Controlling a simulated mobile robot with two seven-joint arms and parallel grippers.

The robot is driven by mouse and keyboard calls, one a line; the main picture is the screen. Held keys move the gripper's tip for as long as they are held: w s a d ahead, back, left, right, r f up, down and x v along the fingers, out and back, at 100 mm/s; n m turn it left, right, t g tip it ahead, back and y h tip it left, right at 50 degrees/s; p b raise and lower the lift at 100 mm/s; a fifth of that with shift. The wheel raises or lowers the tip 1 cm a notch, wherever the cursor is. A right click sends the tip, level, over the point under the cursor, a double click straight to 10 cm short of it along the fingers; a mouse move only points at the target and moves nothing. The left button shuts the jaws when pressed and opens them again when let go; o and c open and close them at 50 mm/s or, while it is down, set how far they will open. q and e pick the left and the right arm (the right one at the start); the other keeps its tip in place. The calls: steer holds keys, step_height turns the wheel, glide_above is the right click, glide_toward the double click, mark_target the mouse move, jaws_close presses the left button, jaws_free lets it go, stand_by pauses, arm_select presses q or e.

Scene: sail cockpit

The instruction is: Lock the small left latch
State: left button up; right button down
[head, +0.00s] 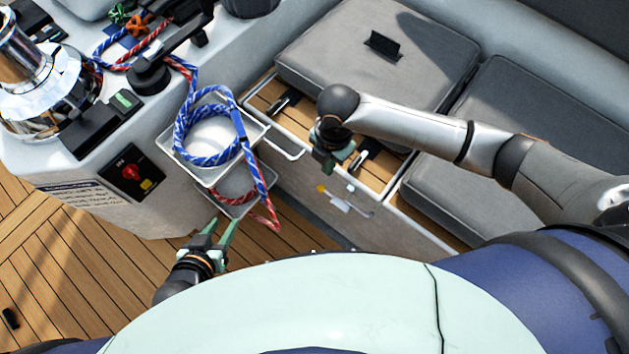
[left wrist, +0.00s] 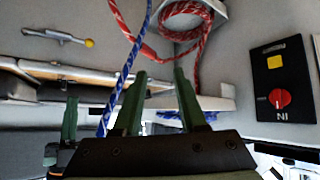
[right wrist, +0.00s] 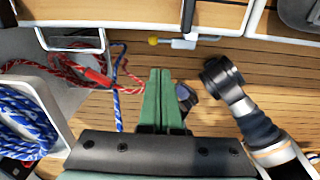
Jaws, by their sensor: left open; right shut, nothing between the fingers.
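Two small dark latches with bright metal parts sit on the wooden strip in front of the grey cushions in the head view. The left latch (head: 284,103) is near the strip's left end; the other latch (head: 361,156) is further right, close beside my right gripper (head: 326,166). I cannot tell whether either latch is locked. My right gripper is shut and empty above the strip's front edge; its fingers also show together in the right wrist view (right wrist: 163,76). My left gripper (head: 220,228) is open and empty, low over the floor below the rope bins; its spread fingers show in the left wrist view (left wrist: 160,75).
A metal lever with a yellow knob (head: 345,199) is on the white front panel. Blue rope (head: 208,157) fills the upper white bin, and red rope hangs below. A red switch (head: 130,172) is on the console. The teak floor (head: 75,270) is largely clear.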

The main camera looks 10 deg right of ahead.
steer(key=b, duration=0.4)
glide_toward(327, 192)
step_height(327, 192, down, 5)
steer(key=shift+s+a+f, duration=0.1)
steer(key=shift+a+f, duration=0.05)
steer(key=shift+f+b, duration=0.35)
steer(key=shift+f, duration=0.3)
arm_select(q)
steer(key=shift+w+a+f+t, duration=0.1)
steer(key=shift+w+a+t, duration=0.2)
steer(key=shift+w+t, duration=0.3)
steer(key=shift+w+a+f+t, duration=0.1)
steer(key=shift+w+a+t, duration=0.25)
steer(key=shift+w, duration=0.3)
arm_select(e)
steer(key=shift+f, duration=0.1)
arm_select(q)
steer(key=shift+d, duration=0.1)
arm_select(e)
steer(key=shift+f+h, duration=0.1)
steer(key=shift+h, duration=0.2)
